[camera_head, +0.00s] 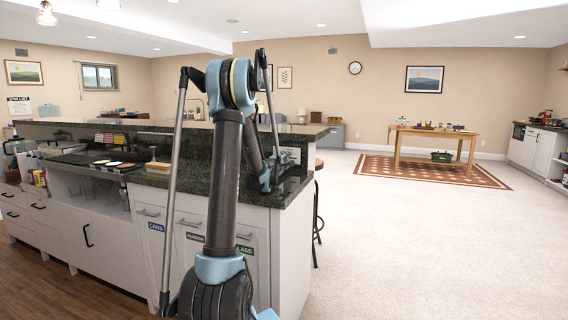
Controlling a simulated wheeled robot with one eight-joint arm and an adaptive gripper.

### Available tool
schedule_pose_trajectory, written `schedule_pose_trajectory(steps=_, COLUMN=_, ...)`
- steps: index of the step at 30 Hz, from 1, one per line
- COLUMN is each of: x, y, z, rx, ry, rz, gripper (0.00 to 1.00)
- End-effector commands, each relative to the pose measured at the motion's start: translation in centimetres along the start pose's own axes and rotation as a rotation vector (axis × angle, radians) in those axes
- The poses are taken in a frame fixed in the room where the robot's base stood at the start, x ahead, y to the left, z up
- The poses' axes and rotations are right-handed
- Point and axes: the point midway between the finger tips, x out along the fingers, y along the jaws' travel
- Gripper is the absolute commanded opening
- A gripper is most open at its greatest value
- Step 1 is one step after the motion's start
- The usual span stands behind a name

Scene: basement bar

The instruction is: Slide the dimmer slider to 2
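A small white panel (291,155) is on the dark riser at the right end of the bar, just right of my arm. It may be the dimmer, but it is too small to make out a slider, a scale or a setting. My arm rises in front of the bar, bends at the top and reaches down behind itself toward the counter. My gripper (270,178) is at the far end of the arm, low near the riser and close to the panel. It is small and partly hidden, so I cannot tell its opening or whether it touches anything.
The bar counter (158,180) has a dark stone top with white cabinets below. A stool (318,205) stands beyond its right end. A wooden table (434,132) with several items stands on a patterned rug (375,165). The carpet (430,250) at the right is clear.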

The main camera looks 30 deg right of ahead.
Motion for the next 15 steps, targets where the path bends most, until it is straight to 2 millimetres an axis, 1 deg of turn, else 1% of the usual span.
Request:
schedule_pose_trajectory(steps=5, x=-1.1, y=0.0, z=0.0, rx=0.0, ry=0.0, rz=0.0, gripper=0.37)
schedule_pose_trajectory(steps=8, x=-2.6, y=0.0, z=0.0, rx=0.0, ry=0.0, rz=0.0, gripper=0.37)
schedule_pose_trajectory(steps=15, x=-7.2, y=-0.1, z=-0.1, rx=0.0, ry=0.001, rz=-0.001, gripper=0.37)
